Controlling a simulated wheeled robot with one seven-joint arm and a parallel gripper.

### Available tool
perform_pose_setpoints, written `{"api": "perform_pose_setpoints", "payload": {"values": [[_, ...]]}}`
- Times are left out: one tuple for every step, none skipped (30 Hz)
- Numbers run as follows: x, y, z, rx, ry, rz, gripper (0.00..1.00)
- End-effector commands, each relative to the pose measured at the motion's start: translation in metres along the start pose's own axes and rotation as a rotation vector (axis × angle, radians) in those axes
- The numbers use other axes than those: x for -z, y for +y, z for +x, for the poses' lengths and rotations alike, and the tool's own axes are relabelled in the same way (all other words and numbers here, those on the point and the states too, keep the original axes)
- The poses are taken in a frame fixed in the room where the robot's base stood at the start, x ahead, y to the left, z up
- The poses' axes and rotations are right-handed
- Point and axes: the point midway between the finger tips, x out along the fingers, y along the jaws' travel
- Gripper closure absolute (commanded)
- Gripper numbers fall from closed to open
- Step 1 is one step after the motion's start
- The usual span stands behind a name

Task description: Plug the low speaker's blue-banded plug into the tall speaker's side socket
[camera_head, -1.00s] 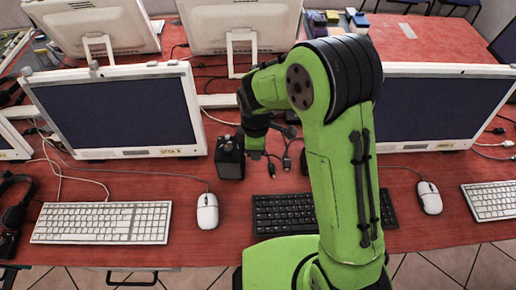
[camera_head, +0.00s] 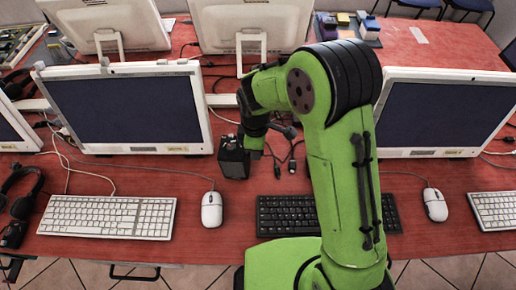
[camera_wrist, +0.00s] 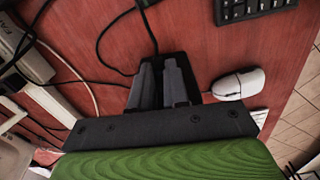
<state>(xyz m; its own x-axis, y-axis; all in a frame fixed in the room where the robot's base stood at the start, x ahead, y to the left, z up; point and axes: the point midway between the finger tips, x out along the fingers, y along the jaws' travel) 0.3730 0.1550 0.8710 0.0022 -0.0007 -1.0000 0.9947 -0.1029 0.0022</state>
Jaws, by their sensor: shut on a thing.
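A black box-like speaker (camera_head: 233,160) stands upright on the red table left of the dark keyboard. My gripper (camera_head: 256,143) is low at its right side, close to it; whether they touch I cannot tell. In the wrist view the two grey fingers (camera_wrist: 163,84) are nearly together, with the black speaker (camera_wrist: 178,57) right behind their tips. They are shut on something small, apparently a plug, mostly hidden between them. A black cable (camera_wrist: 150,35) runs away from the fingertip area. No blue band shows. The side socket is hidden, and I cannot make out a second speaker.
Loose black cable ends (camera_head: 291,165) lie right of my gripper. A white mouse (camera_head: 212,209) and white keyboard (camera_head: 105,216) are to the left; a dark keyboard (camera_head: 285,216) is in front. Monitors (camera_head: 125,108) stand behind. Bare table lies between the mouse and dark keyboard.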

Motion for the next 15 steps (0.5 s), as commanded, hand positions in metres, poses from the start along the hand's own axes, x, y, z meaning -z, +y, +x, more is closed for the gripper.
{"api": "perform_pose_setpoints", "payload": {"values": [[0.0031,-0.0011,0.0008,0.002,0.005,-0.007,1.00],[0.0031,-0.0012,0.0008,0.002,0.006,-0.007,1.00],[0.0032,-0.0012,0.0009,0.002,0.006,-0.007,1.00],[0.0032,-0.0013,0.0009,0.002,0.006,-0.008,1.00],[0.0033,-0.0014,0.0010,0.002,0.006,-0.008,1.00],[0.0034,-0.0014,0.0010,0.002,0.006,-0.008,1.00],[0.0034,-0.0015,0.0011,0.003,0.006,-0.008,1.00],[0.0035,-0.0015,0.0011,0.003,0.006,-0.009,1.00],[0.0035,-0.0016,0.0011,0.003,0.007,-0.009,0.82],[0.0036,-0.0017,0.0011,0.003,0.007,-0.009,0.77],[0.0034,-0.0016,0.0011,0.003,0.006,-0.009,0.72],[0.0031,-0.0015,0.0011,0.003,0.006,-0.008,0.66],[0.0030,-0.0014,0.0010,0.003,0.006,-0.008,0.62],[0.0028,-0.0013,0.0010,0.002,0.005,-0.007,0.57],[0.0027,-0.0012,0.0009,0.002,0.005,-0.007,0.55]]}}
